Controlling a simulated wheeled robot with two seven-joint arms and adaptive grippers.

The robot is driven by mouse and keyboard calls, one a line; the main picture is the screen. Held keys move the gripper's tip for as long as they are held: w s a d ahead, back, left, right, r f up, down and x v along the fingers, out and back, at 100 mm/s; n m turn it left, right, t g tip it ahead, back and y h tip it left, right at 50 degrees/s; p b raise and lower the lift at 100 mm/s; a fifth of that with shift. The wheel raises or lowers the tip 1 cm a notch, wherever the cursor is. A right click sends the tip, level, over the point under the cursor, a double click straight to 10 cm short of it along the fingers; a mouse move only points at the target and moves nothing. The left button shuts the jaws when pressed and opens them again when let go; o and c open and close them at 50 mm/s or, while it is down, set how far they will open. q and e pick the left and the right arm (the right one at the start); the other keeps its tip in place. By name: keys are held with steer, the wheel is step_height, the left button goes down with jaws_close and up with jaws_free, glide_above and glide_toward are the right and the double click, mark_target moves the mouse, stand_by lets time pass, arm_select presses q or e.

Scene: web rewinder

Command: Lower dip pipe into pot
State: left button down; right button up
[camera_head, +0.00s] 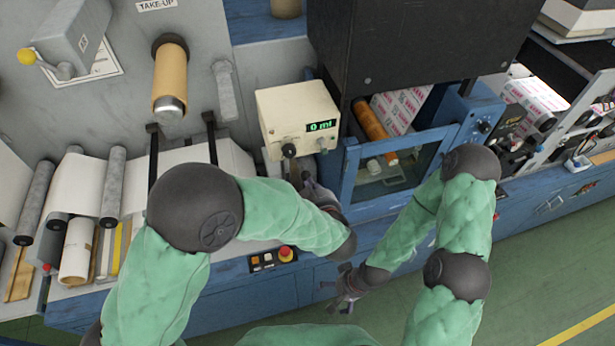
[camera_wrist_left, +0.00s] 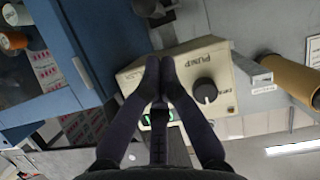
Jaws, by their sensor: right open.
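A beige pump box (camera_head: 280,108) with a green "0 ml" display (camera_head: 321,126) stands on the machine at the centre of the head view. Its labelled face and a dark knob (camera_wrist_left: 205,91) show in the left wrist view. My left gripper (camera_head: 297,172) is just below and in front of the box. Its fingertips (camera_wrist_left: 158,66) come together in the wrist view, with nothing clearly visible between them. My right gripper (camera_head: 345,288) is open, lower down, in front of the blue cabinet. I cannot clearly make out the dip pipe or the pot; the left arm covers part of that area.
A blue-framed cabinet (camera_head: 350,185) with a clear window stands right of the pump box. An orange-brown roll (camera_head: 372,122) lies behind it. A brown take-up roll (camera_head: 170,78) juts out at left. A red stop button (camera_head: 286,254) is on the front panel. Green floor is free at right.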

mark_target(304, 178)
arm_select(q)
steer(key=p+x, duration=0.1)
steer(key=x, duration=0.8)
steer(key=shift+w, duration=0.15)
arm_select(e)
steer(key=shift+r, duration=0.65)
arm_select(q)
steer(key=shift+f, duration=0.1)
step_height(304, 178, down, 18)
steer(key=b, duration=1.2)
steer(key=shift+r, duration=0.25)
arm_select(e)
step_height(304, 178, down, 12)
steer(key=shift+f, duration=0.25)
